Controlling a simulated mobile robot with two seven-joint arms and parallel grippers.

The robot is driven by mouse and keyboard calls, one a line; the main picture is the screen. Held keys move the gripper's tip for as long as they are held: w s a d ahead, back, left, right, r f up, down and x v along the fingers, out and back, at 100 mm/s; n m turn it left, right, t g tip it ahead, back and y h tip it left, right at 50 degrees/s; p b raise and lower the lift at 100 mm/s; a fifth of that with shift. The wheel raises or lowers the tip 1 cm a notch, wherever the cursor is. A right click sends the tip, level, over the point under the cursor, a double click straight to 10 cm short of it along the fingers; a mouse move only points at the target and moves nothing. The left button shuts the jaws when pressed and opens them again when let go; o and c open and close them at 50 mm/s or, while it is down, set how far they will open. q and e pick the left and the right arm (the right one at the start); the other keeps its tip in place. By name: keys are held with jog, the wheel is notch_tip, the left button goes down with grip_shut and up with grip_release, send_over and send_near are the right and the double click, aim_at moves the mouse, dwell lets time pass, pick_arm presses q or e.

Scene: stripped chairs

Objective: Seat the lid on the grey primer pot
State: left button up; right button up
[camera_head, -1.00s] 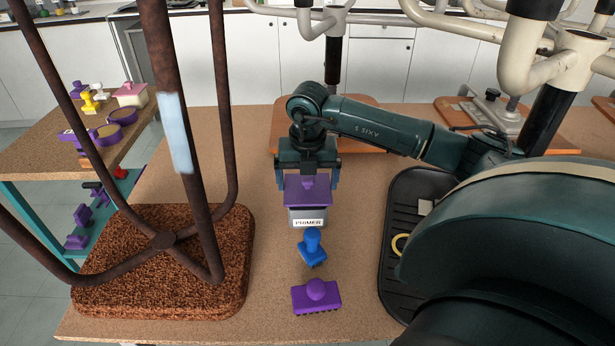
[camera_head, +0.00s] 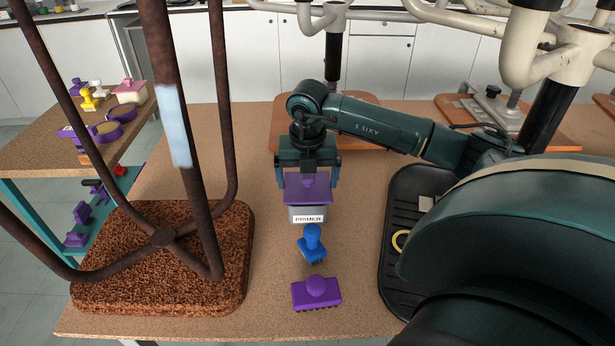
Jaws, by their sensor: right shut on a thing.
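The grey primer pot (camera_head: 308,215) stands on the cork-topped table in the middle of the view, its PRIMER label facing me. A purple lid (camera_head: 300,193) is level over the pot and hides its top. I cannot tell whether the lid touches the rim or hovers just above it. My right gripper (camera_head: 308,178) points down and is shut on the lid's knob. My left gripper is out of view.
A blue stamp-shaped tool (camera_head: 312,243) and a purple knobbed block (camera_head: 316,293) stand in front of the pot. A rusty chair frame (camera_head: 165,238) on a brown pad (camera_head: 120,285) fills the left. A black tray (camera_head: 393,235) lies to the right.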

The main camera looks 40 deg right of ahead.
jog(key=shift+f+b, duration=0.45)
jog(key=shift+f, duration=0.3)
jog(key=o, duration=0.6)
jog(key=shift+o, duration=0.2)
notch_tip(320, 180, up, 13)
jog(key=s+a, duration=0.1)
jog(key=shift+s, duration=0.15)
